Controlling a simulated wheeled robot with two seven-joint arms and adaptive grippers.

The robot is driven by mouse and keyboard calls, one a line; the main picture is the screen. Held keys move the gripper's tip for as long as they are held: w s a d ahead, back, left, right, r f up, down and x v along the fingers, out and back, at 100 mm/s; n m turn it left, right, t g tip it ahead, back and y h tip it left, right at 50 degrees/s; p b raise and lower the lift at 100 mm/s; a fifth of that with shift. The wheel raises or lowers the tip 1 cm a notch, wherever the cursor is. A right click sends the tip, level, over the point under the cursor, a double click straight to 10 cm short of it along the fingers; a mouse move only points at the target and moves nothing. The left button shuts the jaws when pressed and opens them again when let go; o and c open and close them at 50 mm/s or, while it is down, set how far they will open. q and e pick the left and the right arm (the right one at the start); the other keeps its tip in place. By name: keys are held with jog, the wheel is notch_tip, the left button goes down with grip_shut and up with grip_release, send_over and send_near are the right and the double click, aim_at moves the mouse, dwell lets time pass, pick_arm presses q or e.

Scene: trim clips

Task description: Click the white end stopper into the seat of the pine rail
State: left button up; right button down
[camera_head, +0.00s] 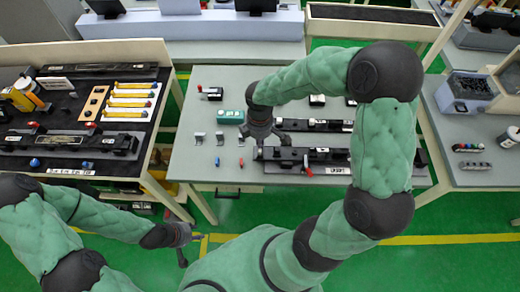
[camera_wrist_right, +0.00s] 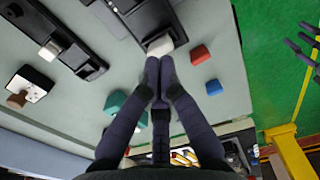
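The white end stopper (camera_wrist_right: 160,45) is at the tips of my right gripper (camera_wrist_right: 160,62), whose fingers are drawn together on it. It is at the near end of a dark rail (camera_wrist_right: 132,14) in the right wrist view; whether it is fully in the seat cannot be told. In the head view my right gripper (camera_head: 262,141) is over the left end of the front dark rail (camera_head: 295,154), and the stopper is hidden there. I take this as the pine rail; its label (camera_head: 338,170) is unreadable. My left gripper (camera_head: 182,256) hangs low before the tables; its fingers are unclear.
A second dark rail (camera_head: 325,126) with white pieces lies behind. A teal block (camera_head: 230,116), grey clips (camera_head: 220,138), a red piece (camera_head: 241,163) and a blue piece (camera_head: 217,161) lie left of my right gripper. The left table (camera_head: 160,120) is crowded with parts.

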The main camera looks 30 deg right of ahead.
jog(key=shift+f+b, duration=0.7)
jog(key=shift+f, duration=0.35)
dwell(1.0)
jog(key=shift+r+p, duration=3)
jog(key=shift+r, duration=0.6)
jog(key=shift+s+f, duration=0.1)
jog(key=shift+f, duration=0.05)
